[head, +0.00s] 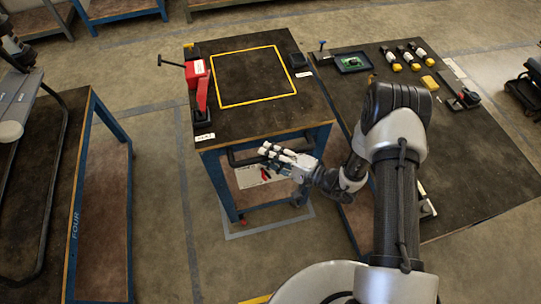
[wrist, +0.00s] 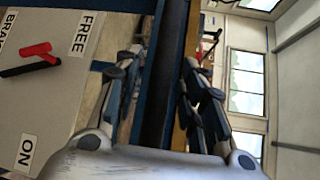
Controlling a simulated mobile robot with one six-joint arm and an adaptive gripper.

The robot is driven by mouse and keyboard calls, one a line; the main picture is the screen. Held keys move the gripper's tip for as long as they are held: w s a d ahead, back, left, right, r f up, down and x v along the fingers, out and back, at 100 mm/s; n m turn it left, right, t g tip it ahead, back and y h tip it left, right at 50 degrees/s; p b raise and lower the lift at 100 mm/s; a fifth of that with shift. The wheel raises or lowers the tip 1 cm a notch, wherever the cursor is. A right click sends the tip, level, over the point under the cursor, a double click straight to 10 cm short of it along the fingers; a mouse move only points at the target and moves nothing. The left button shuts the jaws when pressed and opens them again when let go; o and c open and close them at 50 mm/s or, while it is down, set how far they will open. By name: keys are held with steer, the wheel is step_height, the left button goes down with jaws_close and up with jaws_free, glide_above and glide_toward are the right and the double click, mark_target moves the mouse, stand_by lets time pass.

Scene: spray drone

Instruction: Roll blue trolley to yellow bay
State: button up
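The blue trolley (head: 212,180) stands in the middle of the head view, with a blue frame, a dark top and a dark push bar (head: 240,160) on its near side. My gripper (head: 272,152) is at this bar. In the wrist view the bar (wrist: 165,85) runs between my two spread fingers, and I see no clear grip on it. A brake plate on the trolley shows a red and black lever (wrist: 38,50), its red part nearer the FREE label than the ON label. A short yellow floor stripe (head: 256,299) shows at the bottom edge; whether it belongs to the yellow bay I cannot tell.
A dark bench (head: 470,150) with small parts stands close at the right. Another blue-framed table (head: 85,150) is at the left, with free floor (head: 165,200) between.

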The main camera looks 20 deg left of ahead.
jaws_close()
steer(key=shift+d, duration=0.1)
stand_by(0.6)
